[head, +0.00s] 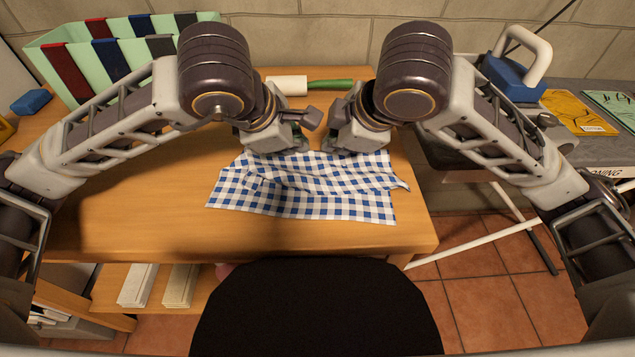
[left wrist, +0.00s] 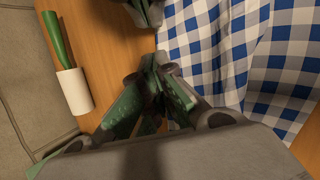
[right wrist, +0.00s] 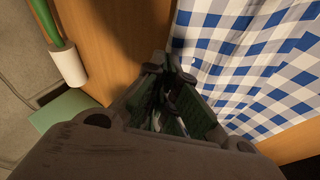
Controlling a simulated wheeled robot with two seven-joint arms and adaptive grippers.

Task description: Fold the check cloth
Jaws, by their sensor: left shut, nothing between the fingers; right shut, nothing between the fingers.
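The blue-and-white check cloth (head: 310,190) lies on the wooden table, spread wide with some wrinkles and a raised corner at its right side. It also shows in the left wrist view (left wrist: 250,50) and the right wrist view (right wrist: 255,60). My left gripper (head: 300,148) is shut and empty at the cloth's far edge, left of centre. My right gripper (head: 328,148) is shut and empty at the far edge, close beside the left one. In the wrist views the left fingertips (left wrist: 160,60) and right fingertips (right wrist: 168,62) are beside the cloth edge. Whether they touch it is unclear.
A white roll (head: 287,85) and a green cylindrical thing (head: 330,85) lie behind the grippers. A pale green rack (head: 60,75) with coloured cloths stands at the back left. An ironing board with a blue iron (head: 515,75) is at the right.

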